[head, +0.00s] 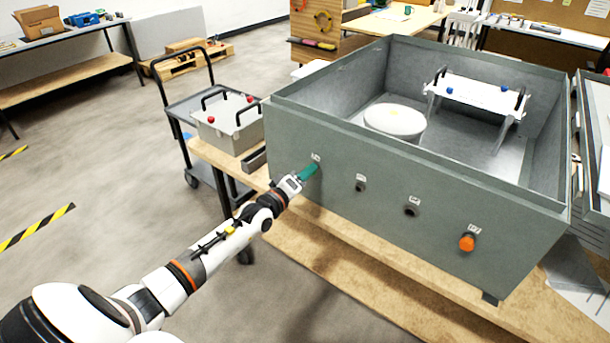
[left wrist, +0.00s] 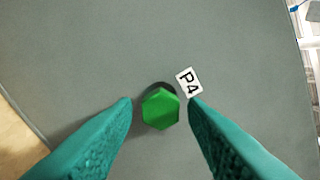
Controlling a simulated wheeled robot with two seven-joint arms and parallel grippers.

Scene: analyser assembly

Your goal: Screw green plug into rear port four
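A green hexagonal plug (left wrist: 160,108) sits at a dark round port (left wrist: 165,87) beside the label P4 (left wrist: 189,82) on the grey wall, seen in the left wrist view. How deep the plug sits in the port I cannot tell. My left gripper (left wrist: 161,103) has its teal fingers spread on both sides of the plug, with a visible gap on each side. In the head view the left gripper (head: 309,172) is at the leftmost port of the grey housing (head: 340,160), and the plug is hidden there. My right gripper is not in view.
Two dark ports, a nearer (head: 361,185) and a farther one (head: 411,210), lie right of my gripper, then an orange plug (head: 468,243). The housing stands on a wooden bench (head: 365,265). A grey box (head: 228,128) with handles stands to its left.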

